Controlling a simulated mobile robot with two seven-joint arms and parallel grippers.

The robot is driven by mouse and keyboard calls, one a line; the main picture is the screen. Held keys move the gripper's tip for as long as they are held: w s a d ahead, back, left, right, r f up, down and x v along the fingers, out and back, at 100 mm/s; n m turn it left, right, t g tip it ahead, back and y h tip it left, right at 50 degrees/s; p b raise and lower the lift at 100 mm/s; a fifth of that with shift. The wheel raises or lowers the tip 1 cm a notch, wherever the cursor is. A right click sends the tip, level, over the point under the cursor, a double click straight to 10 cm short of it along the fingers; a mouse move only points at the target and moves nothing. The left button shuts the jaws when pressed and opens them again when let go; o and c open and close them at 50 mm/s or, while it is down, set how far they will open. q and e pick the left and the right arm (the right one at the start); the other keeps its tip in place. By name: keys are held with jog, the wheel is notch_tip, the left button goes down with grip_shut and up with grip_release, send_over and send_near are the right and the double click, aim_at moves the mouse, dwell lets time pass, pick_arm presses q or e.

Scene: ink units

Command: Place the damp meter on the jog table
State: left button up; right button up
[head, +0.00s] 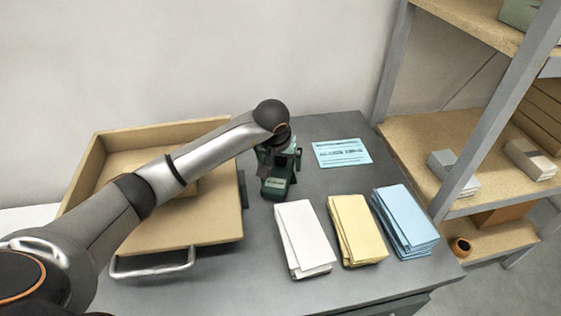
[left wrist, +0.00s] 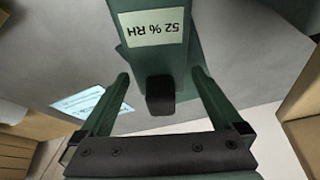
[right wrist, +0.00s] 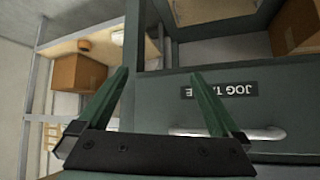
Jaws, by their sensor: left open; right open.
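The damp meter (head: 275,186) is a dark green device standing on the grey worktop. In the left wrist view the meter (left wrist: 206,38) shows a pale label reading "52 % RH", upside down, and a black knob. My left gripper (head: 284,152) is at the meter from above and behind. In the left wrist view its open fingers (left wrist: 158,82) lie either side of the knob, with visible gaps. My right gripper (right wrist: 160,75) is open and empty, and outside the head view. Before it is a grey-green front (right wrist: 165,100) with an upside-down plate (right wrist: 218,91) partly reading "JOG TABLE".
A shallow wooden tray (head: 222,222) with a metal handle (head: 152,265) is at left, under my left arm. White (head: 302,238), yellow (head: 356,228) and blue (head: 404,220) paper stacks line the front right. A blue sheet (head: 341,152) lies behind. Shelving (head: 470,190) stands right.

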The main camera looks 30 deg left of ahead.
aim_at(277, 178)
pick_arm(q)
jog(key=shift+r, duration=0.15)
jog(key=shift+r, duration=0.35)
jog(key=v, duration=1.1)
jog(key=shift+s+p, duration=0.2)
jog(key=shift+p, duration=0.2)
jog(key=shift+r, duration=0.15)
